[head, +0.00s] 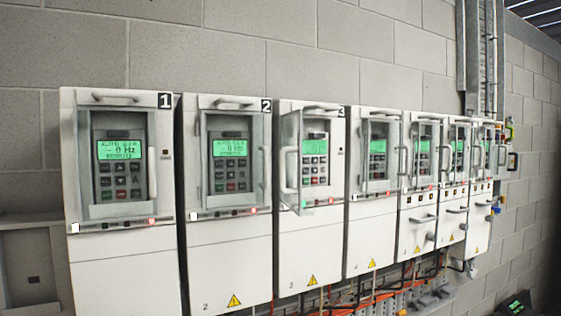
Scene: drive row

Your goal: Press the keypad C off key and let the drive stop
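Seven white drive cabinets hang in a row on the wall; the nearest three bear the numbers 1, 2 and 3. Drive 1 (120,270) has a keypad (120,168) with a green display that reads about 0 Hz. Drive 2 (230,265) has a similar keypad (229,166) behind a framed window. Drive 3 (310,245) has its clear door (290,150) apparently swung out to the left, with its keypad (315,162) showing. Key letters are too small to read, so I cannot tell which key is C. My gripper is not in view.
Pull handles (152,170) stand out from the doors. Orange and dark cables (340,300) run below the cabinets. A vertical metal conduit (481,60) rises at the right. A small device with a green screen (516,304) shows at the bottom right.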

